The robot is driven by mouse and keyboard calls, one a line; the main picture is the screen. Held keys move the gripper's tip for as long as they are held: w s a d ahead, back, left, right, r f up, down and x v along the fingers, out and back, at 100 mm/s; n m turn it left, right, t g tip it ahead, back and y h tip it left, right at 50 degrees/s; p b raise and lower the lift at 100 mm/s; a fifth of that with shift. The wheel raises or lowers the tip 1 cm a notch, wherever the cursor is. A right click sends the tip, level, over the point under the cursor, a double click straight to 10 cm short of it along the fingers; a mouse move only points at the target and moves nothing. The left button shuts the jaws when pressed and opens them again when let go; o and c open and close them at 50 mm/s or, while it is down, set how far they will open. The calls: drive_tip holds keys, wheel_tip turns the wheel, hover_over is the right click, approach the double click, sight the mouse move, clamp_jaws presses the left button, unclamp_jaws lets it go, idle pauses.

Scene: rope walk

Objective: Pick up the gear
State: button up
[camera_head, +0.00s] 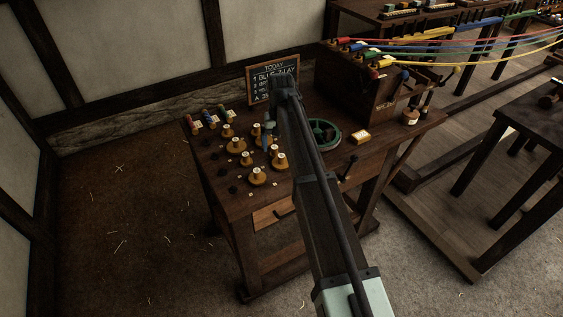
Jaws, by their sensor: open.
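Several round brass-coloured pieces with pale tops stand on the left part of the dark wooden bench (222,205). They look like the gears, but their teeth are too small to make out. One piece (258,176) is at the front, another (280,160) is to the right, and one (233,146) is to the left. I cannot tell which one is the task's gear. My gripper (268,143) points down among these pieces, open, with its fingertips small and partly covered. My arm hides part of the bench behind it. I see no piece held.
A chalkboard (272,78) stands at the back of the bench. A wooden box (385,95) with coloured ropes stands at the back right. Coloured spools (210,120) stand at the left edge.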

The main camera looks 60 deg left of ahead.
sight(281, 155)
drive_tip(key=shift+w+d+f, duration=0.1)
drive_tip(key=shift+f, duration=2.95)
drive_tip(key=shift+c, duration=0.3)
drive_tip(key=c, duration=0.9)
